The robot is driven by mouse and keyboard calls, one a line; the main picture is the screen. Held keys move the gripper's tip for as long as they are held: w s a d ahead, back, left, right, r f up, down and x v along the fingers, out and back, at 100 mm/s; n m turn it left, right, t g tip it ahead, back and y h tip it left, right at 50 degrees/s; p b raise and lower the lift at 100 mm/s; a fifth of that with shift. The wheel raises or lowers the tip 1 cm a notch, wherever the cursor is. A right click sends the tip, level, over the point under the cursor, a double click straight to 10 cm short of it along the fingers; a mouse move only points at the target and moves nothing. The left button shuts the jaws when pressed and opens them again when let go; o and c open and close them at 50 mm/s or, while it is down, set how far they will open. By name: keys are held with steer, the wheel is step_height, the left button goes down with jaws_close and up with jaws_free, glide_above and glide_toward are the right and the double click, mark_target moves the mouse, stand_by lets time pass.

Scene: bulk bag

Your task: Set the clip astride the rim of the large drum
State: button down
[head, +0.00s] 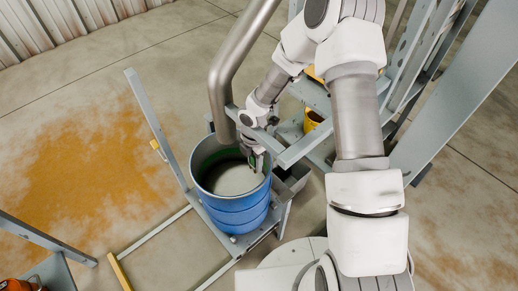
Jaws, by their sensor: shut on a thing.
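The large drum (238,215) is blue, open at the top, and stands upright left of centre. Its inside shows a pale grey surface below a dark inner wall. My gripper (255,163) is over the right part of the drum's opening, close to the right rim. It is shut on a small dark and green thing that I take to be the clip (252,162). The clip is mostly hidden by the fingers. I cannot tell whether it touches the rim or sits astride it.
A thick grey pipe (228,75) comes down over the drum's far side. Grey frame bars (305,148) run close right of my gripper. A yellow container (313,120) stands among them. Orange powder (85,180) lies on the floor at left, and an orange object (20,286) is at bottom left.

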steer(key=w+d+m+b, duration=0.1)
steer(key=w+d+m, duration=0.1)
steer(key=w+m, duration=0.6)
steer(key=w+d+r+m+b, duration=0.1)
steer(key=w+m+b, duration=0.1)
steer(key=w+m, duration=0.7)
steer(key=shift+w+d+r+m, duration=0.15)
steer(key=shift+d+r+m, duration=0.15)
steer(key=shift+d, duration=0.1)
steer(key=shift+f, duration=0.1)
steer(key=shift+f+b, duration=2.9)
steer(key=shift+f, duration=1.7)
steer(key=shift+c, duration=2.1)
jaws_free()
